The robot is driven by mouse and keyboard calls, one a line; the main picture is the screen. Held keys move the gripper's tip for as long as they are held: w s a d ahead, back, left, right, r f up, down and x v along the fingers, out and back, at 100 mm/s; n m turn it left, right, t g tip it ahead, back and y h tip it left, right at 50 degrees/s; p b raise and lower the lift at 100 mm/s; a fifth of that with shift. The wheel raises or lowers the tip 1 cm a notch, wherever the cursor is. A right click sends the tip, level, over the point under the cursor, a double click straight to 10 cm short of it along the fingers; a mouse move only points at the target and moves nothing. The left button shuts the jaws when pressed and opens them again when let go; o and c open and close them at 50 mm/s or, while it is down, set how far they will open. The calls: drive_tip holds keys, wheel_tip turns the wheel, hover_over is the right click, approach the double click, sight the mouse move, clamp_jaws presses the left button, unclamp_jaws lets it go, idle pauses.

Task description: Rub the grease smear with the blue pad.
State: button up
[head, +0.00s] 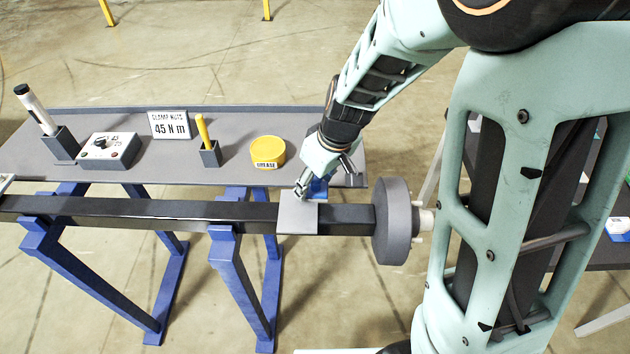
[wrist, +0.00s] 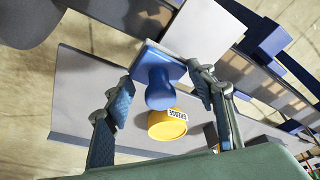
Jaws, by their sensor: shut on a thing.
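My gripper (head: 306,188) is shut on the blue pad (head: 319,188), at the rear edge of a pale plate (head: 297,218) on the dark bar. In the wrist view the blue pad (wrist: 160,75) shows a square base and a round knob, with my gripper's fingertips (wrist: 161,78) at the two sides of the base. The base borders the pale plate (wrist: 203,32) there; I cannot tell whether they touch. I cannot make out the grease smear in either view; the pad and gripper cover part of the area.
A grey bench (head: 225,172) behind the bar (head: 165,208) carries a yellow grease tin (head: 267,151), a yellow stick in a holder (head: 209,152), a dial box (head: 108,151), a torque sign (head: 169,125) and a marker-like tool (head: 36,109). A round grey disc (head: 393,222) ends the bar at right.

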drive_tip(key=shift+f+b, duration=1)
drive_tip(key=shift+b, duration=0.05)
drive_tip(key=shift+a, duration=0.1)
drive_tip(key=shift+a+r+p, duration=0.2)
drive_tip(key=shift+a+p, duration=0.35)
drive_tip(key=shift+a, duration=0.95)
drive_tip(key=shift+a+f, duration=0.1)
drive_tip(key=shift+a, duration=0.35)
drive_tip(key=shift+d+f+b, duration=0.1)
drive_tip(key=shift+f+b, duration=0.1)
drive_tip(key=shift+b, duration=0.2)
drive_tip(key=shift+d+f+b, duration=0.1)
drive_tip(key=shift+d+b, duration=0.3)
drive_tip(key=shift+d, duration=0.2)
drive_tip(key=shift+s+d+b, duration=0.2)
drive_tip(key=shift+d+b, duration=0.65)
drive_tip(key=shift+d, duration=0.6)
